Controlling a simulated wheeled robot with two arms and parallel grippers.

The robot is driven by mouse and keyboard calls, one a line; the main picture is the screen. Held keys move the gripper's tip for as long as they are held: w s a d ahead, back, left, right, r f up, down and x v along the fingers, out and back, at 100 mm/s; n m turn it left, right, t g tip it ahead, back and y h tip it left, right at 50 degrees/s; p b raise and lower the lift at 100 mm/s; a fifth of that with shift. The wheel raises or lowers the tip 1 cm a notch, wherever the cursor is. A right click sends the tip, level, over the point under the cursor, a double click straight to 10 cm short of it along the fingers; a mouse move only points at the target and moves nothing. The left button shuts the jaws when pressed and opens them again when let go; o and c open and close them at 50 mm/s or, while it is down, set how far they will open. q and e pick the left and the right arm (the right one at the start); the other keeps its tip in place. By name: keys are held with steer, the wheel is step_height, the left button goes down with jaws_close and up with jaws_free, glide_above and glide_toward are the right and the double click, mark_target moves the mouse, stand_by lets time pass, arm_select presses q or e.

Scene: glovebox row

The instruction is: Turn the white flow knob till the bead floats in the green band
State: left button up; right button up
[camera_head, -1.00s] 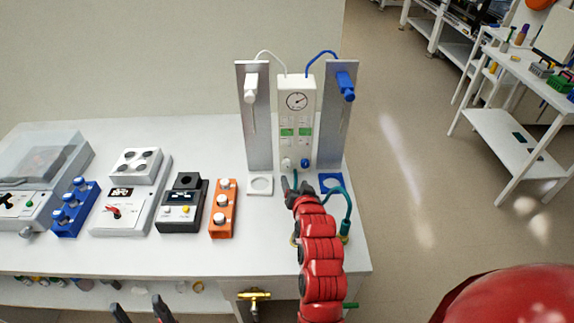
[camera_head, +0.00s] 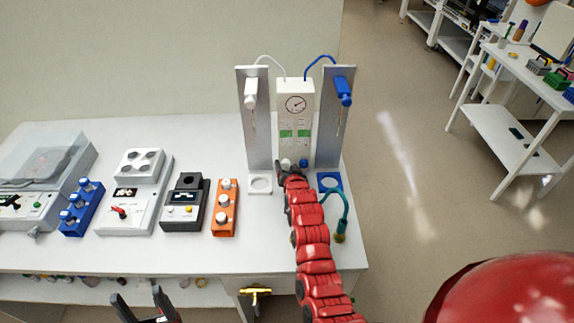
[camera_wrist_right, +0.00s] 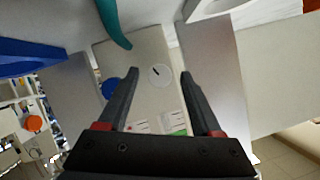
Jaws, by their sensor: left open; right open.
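The white flow knob (camera_head: 286,162) is low on the front of a white gauge panel (camera_head: 296,108), left of a blue knob (camera_head: 304,163). In the right wrist view the white knob (camera_wrist_right: 161,75) shows a dark pointer line and appears between my fingertips; contact is not visible. My right gripper (camera_head: 289,168) is open at the white knob and partly covers it. The panel has two green bands (camera_head: 286,133); the bead is too small to make out. My left gripper (camera_head: 146,296) is open and empty at the bottom of the head view, before the bench.
Metal stands with a white nozzle (camera_head: 251,93) and a blue nozzle (camera_head: 344,92) flank the panel. A white ring holder (camera_head: 260,184) and blue holder (camera_head: 330,182) stand below. A teal curved pipe (camera_head: 346,208) is right of my right arm. An orange block (camera_head: 224,208) stands left.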

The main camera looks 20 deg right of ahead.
steer(key=shift+w, duration=0.1)
jaws_close()
steer(key=shift+f+b, duration=0.15)
steer(key=shift+b, duration=0.6)
steer(key=n+b, duration=0.1)
steer(key=b, duration=0.1)
steer(key=n+h+b, duration=0.1)
steer(key=b, duration=0.2)
steer(key=n+h+b, duration=0.1)
steer(key=b, duration=0.1)
steer(key=shift+w+a+n+g+b, duration=0.1)
steer(key=shift+a+n+g+b, duration=0.2)
steer(key=shift+n+g+b, duration=0.1)
steer(key=shift+n+h+b, duration=0.8)
steer(key=shift+b, duration=0.35)
jaws_free()
